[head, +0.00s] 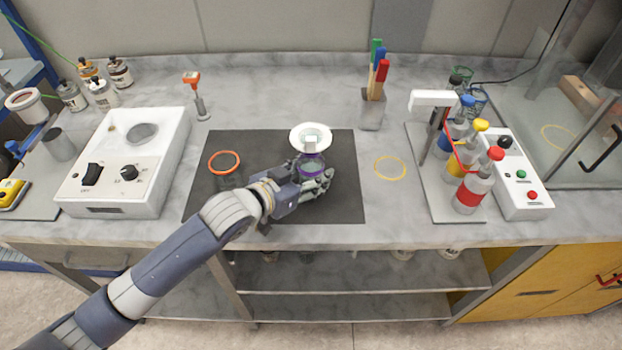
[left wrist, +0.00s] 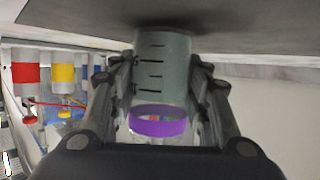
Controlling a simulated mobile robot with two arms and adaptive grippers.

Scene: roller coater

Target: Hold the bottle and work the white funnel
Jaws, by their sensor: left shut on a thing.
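A clear graduated bottle with a purple ring (head: 312,166) stands on the dark mat. My left gripper (head: 315,184) is shut around its side from the front. The left wrist view, which is upside down, shows the bottle's marked wall (left wrist: 162,68) between the two fingers (left wrist: 160,92), with its base at the mat. The white funnel (head: 298,132) shows just behind and above the purple ring, with a small white block at its front. Whether the funnel touches the bottle cannot be told. My right gripper is not in view.
An orange-rimmed beaker (head: 224,166) stands left of my gripper on the mat (head: 345,205). A white hotplate (head: 125,185) is further left. A rack of bottles with coloured caps (head: 474,185) stands right. The yellow ring (head: 390,167) on the bench is empty, with clear bench around it.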

